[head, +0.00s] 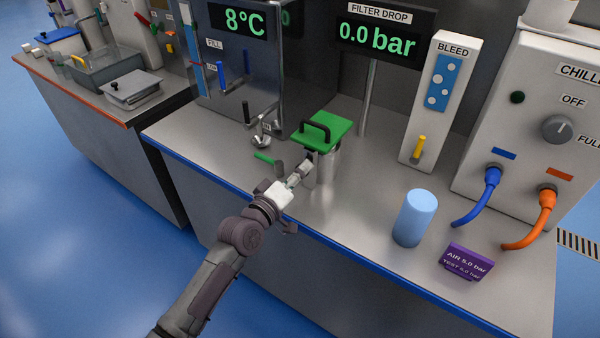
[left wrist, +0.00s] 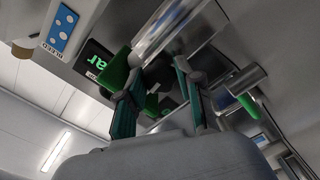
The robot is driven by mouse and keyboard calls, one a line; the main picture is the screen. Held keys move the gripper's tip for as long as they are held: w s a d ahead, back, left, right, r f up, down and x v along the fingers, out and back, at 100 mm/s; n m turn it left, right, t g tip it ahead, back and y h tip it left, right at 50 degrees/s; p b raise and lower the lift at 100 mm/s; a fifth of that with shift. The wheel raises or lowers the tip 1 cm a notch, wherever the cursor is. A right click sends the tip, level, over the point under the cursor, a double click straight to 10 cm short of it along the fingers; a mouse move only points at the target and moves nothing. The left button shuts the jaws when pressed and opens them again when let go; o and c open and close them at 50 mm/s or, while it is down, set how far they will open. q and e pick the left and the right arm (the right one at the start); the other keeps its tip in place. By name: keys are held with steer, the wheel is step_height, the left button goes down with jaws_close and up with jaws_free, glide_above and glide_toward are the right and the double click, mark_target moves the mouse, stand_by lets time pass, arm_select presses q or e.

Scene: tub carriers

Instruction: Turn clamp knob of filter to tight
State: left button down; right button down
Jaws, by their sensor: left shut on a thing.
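The filter (head: 326,165) is a metal cylinder on the bench with a green lid (head: 335,131) that carries a black handle. My left gripper (head: 308,163) is at the front left side of the filter, below the lid. It is shut on the clamp knob, which is mostly hidden by the fingers; the knob's setting cannot be read. In the left wrist view the two fingers of my left gripper (left wrist: 160,98) stand either side of a dark part, with the green lid (left wrist: 118,70) behind. My right gripper is not in view.
A green-handled valve lever (head: 264,158) is just left of the gripper. A display (head: 378,38) above reads 0.0 bar. The front bench edge is clear.

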arm_select(q)
steer(key=shift+f+m, duration=0.1)
steer(key=shift+m, duration=0.6)
steer(key=c, duration=0.7)
jaws_free()
steer(key=shift+c, duration=0.2)
steer(key=v, duration=1.2)
